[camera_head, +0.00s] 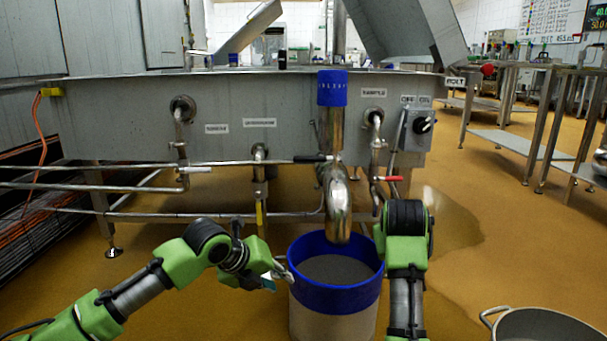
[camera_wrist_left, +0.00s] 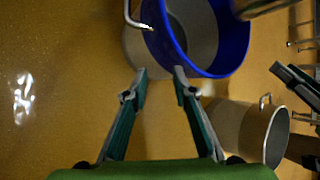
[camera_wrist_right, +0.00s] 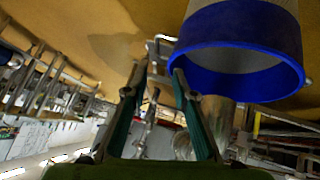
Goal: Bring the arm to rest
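My left gripper (camera_head: 277,275) is beside the left side of a pale bucket with a blue upper band (camera_head: 335,300), close to its handle. In the left wrist view its two fingers (camera_wrist_left: 160,72) are apart with nothing gripped between them. The bucket's blue rim (camera_wrist_left: 234,60) lies just beyond the tips. My right arm stands upright at the bucket's right side, and its fingers are hidden in the head view. In the right wrist view the right gripper's fingers (camera_wrist_right: 159,70) are apart and empty, with the bucket's blue band (camera_wrist_right: 235,50) just ahead.
A grey steel vat (camera_head: 235,120) with pipes and levers stands ahead. Its polished metal outlet pipe (camera_head: 337,205) hangs over the bucket. A metal pot (camera_head: 545,325) stands on the floor at lower right. Steel tables (camera_head: 510,135) stand at right. The floor (camera_head: 480,240) between is open.

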